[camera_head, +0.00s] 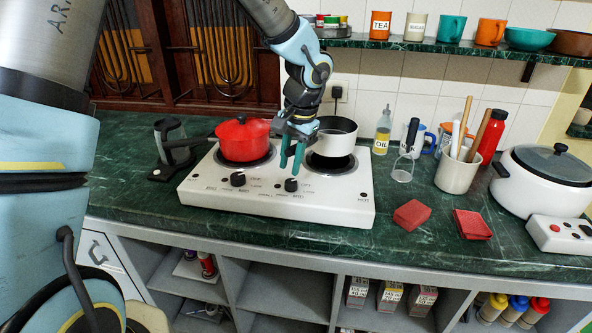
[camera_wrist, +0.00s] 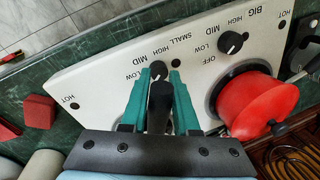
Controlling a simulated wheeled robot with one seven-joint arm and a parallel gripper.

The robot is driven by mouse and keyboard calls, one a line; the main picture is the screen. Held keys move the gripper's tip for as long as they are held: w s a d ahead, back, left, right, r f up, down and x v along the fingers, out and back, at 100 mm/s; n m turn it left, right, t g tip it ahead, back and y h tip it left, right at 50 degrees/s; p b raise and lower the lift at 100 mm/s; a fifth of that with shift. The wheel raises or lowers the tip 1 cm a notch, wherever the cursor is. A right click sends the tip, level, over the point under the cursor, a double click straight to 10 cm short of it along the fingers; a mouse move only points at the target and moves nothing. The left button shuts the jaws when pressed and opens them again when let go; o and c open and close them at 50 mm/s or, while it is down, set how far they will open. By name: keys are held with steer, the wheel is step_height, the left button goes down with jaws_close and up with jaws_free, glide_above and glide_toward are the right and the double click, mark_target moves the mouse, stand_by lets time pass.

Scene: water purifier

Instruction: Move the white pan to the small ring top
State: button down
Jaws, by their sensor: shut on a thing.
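The white pan (camera_head: 336,141) with a dark inside is at the right ring (camera_head: 330,162) of the white stove (camera_head: 325,207), and the ring's dark surface shows below it. The pan looks slightly raised, but its exact clearance is hard to tell. My gripper (camera_head: 291,158) is just left of the pan, pointing down, with teal fingers. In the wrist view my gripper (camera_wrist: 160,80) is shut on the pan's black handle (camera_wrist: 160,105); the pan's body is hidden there. A red lidded pot (camera_head: 243,139) sits on the left ring.
Two black knobs (camera_head: 238,179) are on the stove front, one near my fingers. A black stand (camera_head: 168,150) is at left. An oil bottle (camera_head: 383,131), glass (camera_head: 403,168), utensil cup (camera_head: 457,173) and red cloths (camera_head: 412,214) are to the right. A shelf (camera_head: 350,42) is above.

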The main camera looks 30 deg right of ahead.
steer(key=shift+f+p, duration=0.4)
steer(key=shift+f, duration=1.65)
steer(key=c, duration=0.7)
jaws_free()
steer(key=shift+o, duration=0.2)
step_height(320, 180, up, 12)
steer(key=s+d+b, duration=0.1)
steer(key=s+b, duration=0.1)
steer(key=w+a+f+n+g, duration=0.1)
steer(key=w+a+f+n, duration=0.15)
steer(key=a, duration=0.85)
steer(key=w+a+f+n, duration=0.1)
steer(key=w+a+n, duration=0.2)
steer(key=a, duration=0.8)
steer(key=s+a+f+n, duration=0.1)
steer(key=s+a+n, duration=0.1)
steer(key=a, duration=0.5)
steer(key=s+a+f+n+h, duration=0.1)
steer(key=s+a+n, duration=0.1)
steer(key=a+n, duration=0.2)
steer(key=a, duration=0.3)
steer(key=shift+s+a+f+t, duration=0.2)
steer(key=shift+a+f+t, duration=0.1)
